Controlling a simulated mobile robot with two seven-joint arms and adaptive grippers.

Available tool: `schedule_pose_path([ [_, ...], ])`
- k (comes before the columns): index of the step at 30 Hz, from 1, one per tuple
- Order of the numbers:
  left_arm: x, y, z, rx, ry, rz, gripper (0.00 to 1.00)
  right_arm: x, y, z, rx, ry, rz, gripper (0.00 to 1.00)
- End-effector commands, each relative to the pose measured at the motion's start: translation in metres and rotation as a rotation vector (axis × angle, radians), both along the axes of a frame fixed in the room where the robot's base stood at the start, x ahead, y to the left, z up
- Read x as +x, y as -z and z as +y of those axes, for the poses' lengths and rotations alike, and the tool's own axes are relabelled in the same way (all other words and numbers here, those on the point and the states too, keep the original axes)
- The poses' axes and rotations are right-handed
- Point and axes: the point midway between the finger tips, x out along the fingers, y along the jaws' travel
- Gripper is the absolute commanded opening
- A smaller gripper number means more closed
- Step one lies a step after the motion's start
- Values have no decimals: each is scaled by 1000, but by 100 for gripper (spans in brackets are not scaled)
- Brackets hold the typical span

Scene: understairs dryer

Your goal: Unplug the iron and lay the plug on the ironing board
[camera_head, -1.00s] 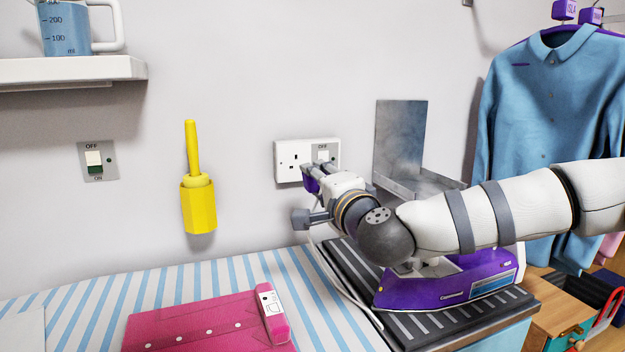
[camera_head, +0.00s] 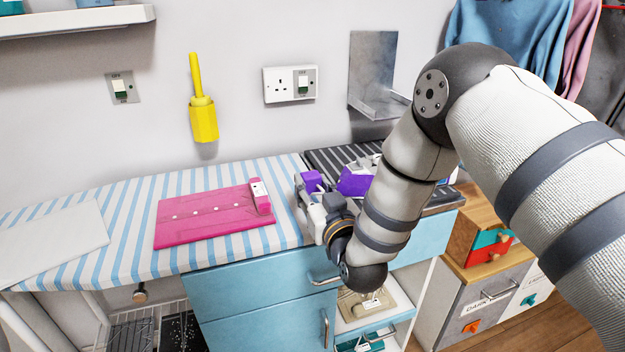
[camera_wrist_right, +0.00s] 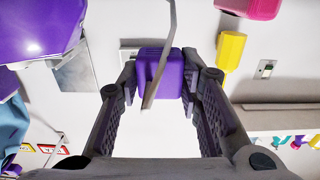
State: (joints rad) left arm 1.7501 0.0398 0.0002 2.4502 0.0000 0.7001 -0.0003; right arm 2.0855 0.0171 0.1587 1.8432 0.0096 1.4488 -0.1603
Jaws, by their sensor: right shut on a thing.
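My right gripper (camera_head: 309,190) is shut on the purple plug (camera_head: 313,181), which sits between its fingers in the wrist view (camera_wrist_right: 160,72) with a grey cord running across it. The plug is at the right end of the striped ironing board (camera_head: 130,215); whether it touches the board I cannot tell. The wall socket (camera_head: 281,84) has empty holes. The purple iron (camera_head: 355,182) rests on the dark ribbed stand (camera_head: 330,157), partly hidden by my right arm. My left gripper is out of view.
A folded pink shirt (camera_head: 205,215) with a small pink-and-white device (camera_head: 260,196) lies on the board, left of my gripper. A pale cloth (camera_head: 50,240) lies at the left. Blue drawers (camera_head: 255,285) stand below. Striped board around the shirt is free.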

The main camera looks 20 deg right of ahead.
Motion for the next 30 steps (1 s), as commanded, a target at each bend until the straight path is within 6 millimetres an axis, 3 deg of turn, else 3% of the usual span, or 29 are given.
schedule_pose_path([
  [8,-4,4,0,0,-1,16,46,0,10,0,4,-2,9,0],
  [21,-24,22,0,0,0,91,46,0,62,0,4,-2,14,0],
  [29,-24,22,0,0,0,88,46,0,60,0,5,-2,5,0],
  [30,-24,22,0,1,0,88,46,0,60,0,5,-2,5,37],
])
